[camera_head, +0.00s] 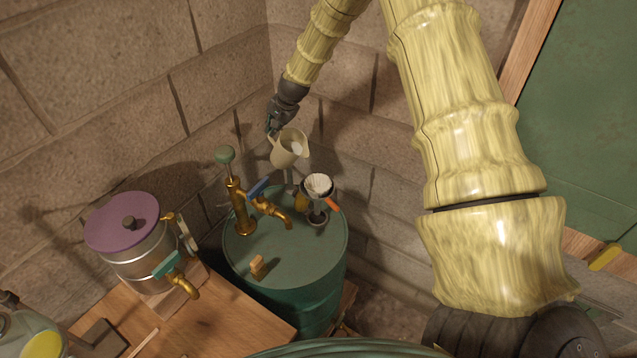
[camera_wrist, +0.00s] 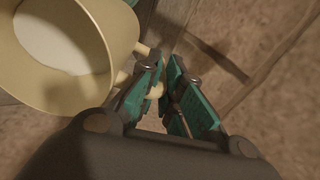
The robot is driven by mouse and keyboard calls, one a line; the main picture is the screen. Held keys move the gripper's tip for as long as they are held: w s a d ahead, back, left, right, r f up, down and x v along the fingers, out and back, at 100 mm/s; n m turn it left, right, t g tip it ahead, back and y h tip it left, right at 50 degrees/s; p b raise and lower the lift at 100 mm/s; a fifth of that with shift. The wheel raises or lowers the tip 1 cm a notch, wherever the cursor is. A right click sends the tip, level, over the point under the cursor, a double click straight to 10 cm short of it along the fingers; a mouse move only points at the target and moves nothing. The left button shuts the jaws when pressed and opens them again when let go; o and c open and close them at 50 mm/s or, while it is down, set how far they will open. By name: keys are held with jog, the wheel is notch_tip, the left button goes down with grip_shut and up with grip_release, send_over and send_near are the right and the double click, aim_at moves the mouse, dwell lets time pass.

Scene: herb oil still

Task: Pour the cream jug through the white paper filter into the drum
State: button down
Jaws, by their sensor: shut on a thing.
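The cream jug (camera_head: 284,150) hangs in the air above the back of the green drum (camera_head: 275,259), near the wall. It tilts a little in the head view, and pale contents show inside. My gripper (camera_head: 272,127) is shut on the jug's handle, at the jug's left. In the wrist view, the jug (camera_wrist: 112,35) fills the upper left and its handle runs between the teal fingers of my gripper (camera_wrist: 164,88). The white paper filter (camera_head: 319,184) sits in a dark funnel on the drum top, below and right of the jug. The filter's inside is hard to make out.
A brass hand pump (camera_head: 241,205) with a green knob and a brass tap (camera_head: 275,211) with a blue lever stand on the drum. A small wooden block (camera_head: 257,267) lies on its lid. A steel pot with a purple lid (camera_head: 122,221) stands left, on a wooden table (camera_head: 233,316).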

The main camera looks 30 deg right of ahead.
jog(key=shift+s+r+t, duration=0.2)
jog(key=shift+s+t, duration=0.1)
jog(key=shift+s, duration=0.1)
jog(key=shift+s+f+b, duration=0.1)
jog(key=shift+s+b, duration=0.2)
jog(key=shift+s+d+t, duration=0.1)
jog(key=shift+t, duration=0.3)
jog(key=shift+s+d, duration=0.1)
jog(key=shift+s, duration=0.1)
jog(key=shift+b, duration=0.65)
jog(key=shift+s+r+t, duration=0.15)
jog(key=shift+r+t, duration=0.15)
jog(key=shift+r, duration=0.15)
jog(key=shift+f+y, duration=0.2)
jog(key=shift+y, duration=0.1)
jog(key=shift+s+b, duration=0.1)
jog(key=shift+b, duration=0.2)
jog(key=shift+r, duration=0.15)
